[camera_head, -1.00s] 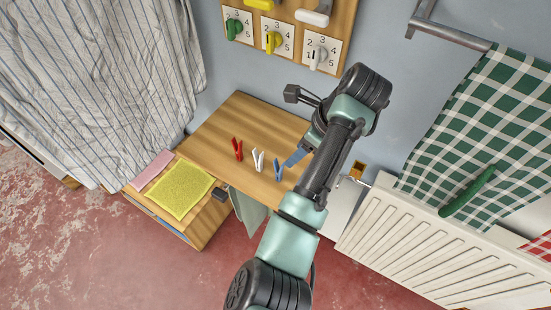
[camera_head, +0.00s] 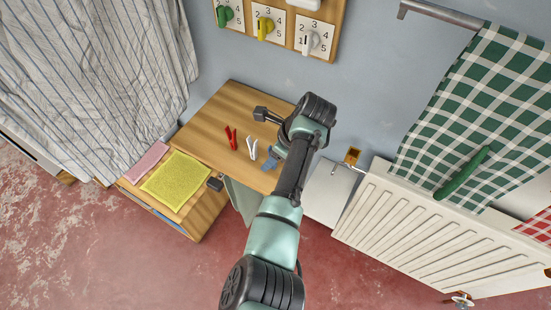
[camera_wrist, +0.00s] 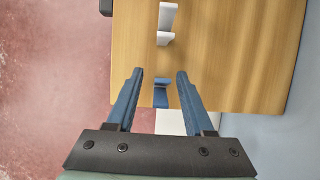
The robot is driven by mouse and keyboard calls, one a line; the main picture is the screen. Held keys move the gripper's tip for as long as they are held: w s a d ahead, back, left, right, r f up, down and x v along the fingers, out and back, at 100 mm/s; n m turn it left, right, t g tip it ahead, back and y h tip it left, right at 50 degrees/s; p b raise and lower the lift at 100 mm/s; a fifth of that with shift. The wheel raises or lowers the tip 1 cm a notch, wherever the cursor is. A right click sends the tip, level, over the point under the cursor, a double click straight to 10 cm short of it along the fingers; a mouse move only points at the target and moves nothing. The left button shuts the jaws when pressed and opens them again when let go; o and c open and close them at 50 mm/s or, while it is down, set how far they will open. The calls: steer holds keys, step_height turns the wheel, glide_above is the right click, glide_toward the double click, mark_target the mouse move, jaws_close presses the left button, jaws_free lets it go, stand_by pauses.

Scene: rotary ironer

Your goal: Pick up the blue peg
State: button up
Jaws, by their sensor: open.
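The blue peg (camera_wrist: 160,93) stands near the edge of the wooden tabletop (camera_head: 215,110). In the wrist view it lies between my gripper's two blue fingers, apart from both, a little nearer the palm than the fingertips. My gripper (camera_wrist: 159,74) is open and empty, with one finger on each side of the peg. In the head view my gripper (camera_head: 269,164) is small and dark blue at the right of the pegs. There I cannot clearly tell the peg from the fingers.
A white peg (camera_head: 252,148) and a red peg (camera_head: 231,138) stand to the left on the same tabletop. The white peg also shows ahead of the fingertips in the wrist view (camera_wrist: 166,22). A yellow cloth (camera_head: 177,181) lies lower left; a radiator (camera_head: 430,235) is at the right.

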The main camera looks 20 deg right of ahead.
jaws_close()
steer(key=shift+r, duration=0.1)
stand_by(0.3)
